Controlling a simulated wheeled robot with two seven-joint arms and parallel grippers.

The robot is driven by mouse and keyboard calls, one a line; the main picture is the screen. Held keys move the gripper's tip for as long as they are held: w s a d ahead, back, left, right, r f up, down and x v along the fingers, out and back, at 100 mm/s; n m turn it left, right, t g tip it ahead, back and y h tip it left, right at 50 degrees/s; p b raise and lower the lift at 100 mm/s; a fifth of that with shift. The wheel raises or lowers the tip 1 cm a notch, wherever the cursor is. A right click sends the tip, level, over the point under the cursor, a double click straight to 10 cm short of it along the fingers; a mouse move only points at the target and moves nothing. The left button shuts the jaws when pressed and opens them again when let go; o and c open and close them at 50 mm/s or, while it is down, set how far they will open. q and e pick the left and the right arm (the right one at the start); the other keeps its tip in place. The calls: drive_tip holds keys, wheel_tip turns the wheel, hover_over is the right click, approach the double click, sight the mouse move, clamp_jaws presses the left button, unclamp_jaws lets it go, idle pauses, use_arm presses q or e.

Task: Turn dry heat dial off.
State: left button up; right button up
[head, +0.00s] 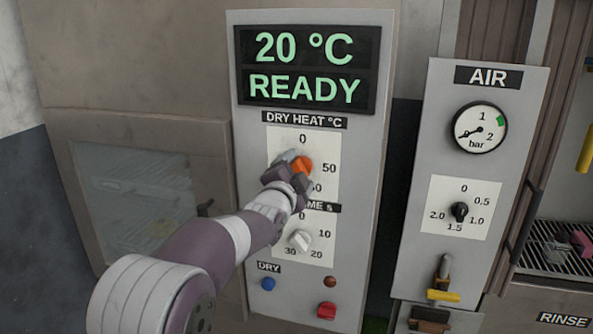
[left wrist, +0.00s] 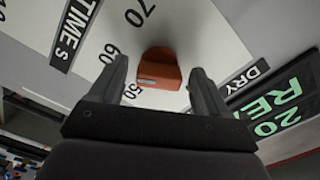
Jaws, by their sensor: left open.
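The dry heat dial (head: 302,165) is an orange knob on a white scale plate under the DRY HEAT °C label. It is partly covered by my left gripper (head: 291,167) in the head view. In the left wrist view the orange dial (left wrist: 162,68) lies between the two open fingers of my left gripper (left wrist: 158,70), with a visible gap on each side. A pale mark on the knob faces the side of the 50. The display (head: 306,69) above reads 20 °C READY. My right gripper is not in view.
Just below is the white time dial (head: 300,240). A blue button (head: 267,284) and a red knob (head: 326,310) sit lower on the panel. The AIR panel (head: 430,140) with gauge and black dial stands to the right. A glass-windowed door (head: 60,170) is at left.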

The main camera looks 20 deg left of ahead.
use_arm(q)
drive_tip(key=shift+d, duration=0.1)
drive_tip(key=c, duration=1)
drive_tip(key=shift+o, duration=0.2)
drive_tip(key=shift+f, duration=0.1)
